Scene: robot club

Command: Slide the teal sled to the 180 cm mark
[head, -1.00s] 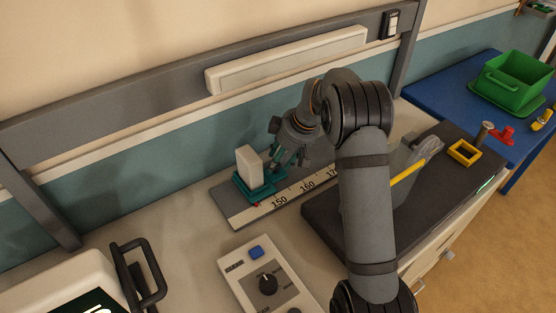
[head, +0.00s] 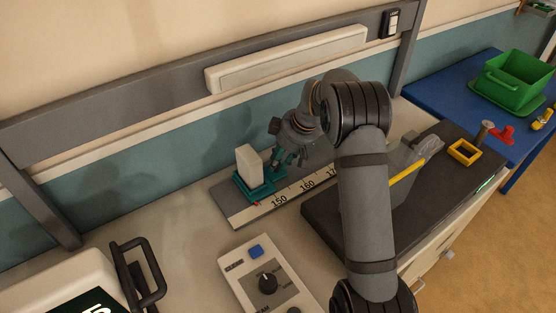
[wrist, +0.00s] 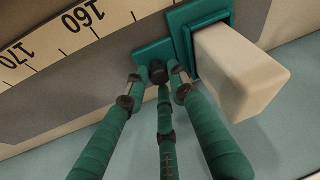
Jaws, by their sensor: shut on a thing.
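The teal sled (head: 268,182) sits near the left end of the scale rail (head: 236,213) and carries an upright cream block (head: 249,164). A small red mark at its front edge lies just left of the 150 label. In the wrist view, my gripper (wrist: 158,76) has its teal fingers shut around a small black knob (wrist: 157,70) on the teal sled (wrist: 152,52). The cream block (wrist: 240,72) stands beside the fingers. My arm hides the scale beyond about 170 in the head view, so the 180 mark is not visible.
A control box (head: 266,283) with a knob and blue button stands in front of the rail. A green bin (head: 513,82) sits on a blue table.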

